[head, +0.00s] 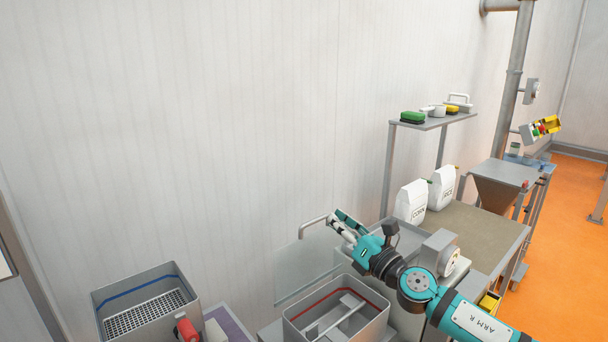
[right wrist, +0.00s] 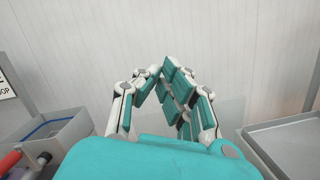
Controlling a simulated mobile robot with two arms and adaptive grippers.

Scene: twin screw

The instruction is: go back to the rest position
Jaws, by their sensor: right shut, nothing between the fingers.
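My right gripper (head: 345,224) shows in the head view at the end of the teal arm marked "ARM R". It is above and behind the red-lined bin, near the wall. In the right wrist view my right gripper (right wrist: 160,75) has its fingers drawn together at the tips, with nothing between them. My left gripper is not in view.
A grey bin with a red line (head: 375,298) stands below my right arm. A bin with a blue line (head: 112,292) is at the lower left. White bags (head: 411,202) stand on the table (head: 480,232). A shelf (head: 436,122) holds brushes. The wall side is clear.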

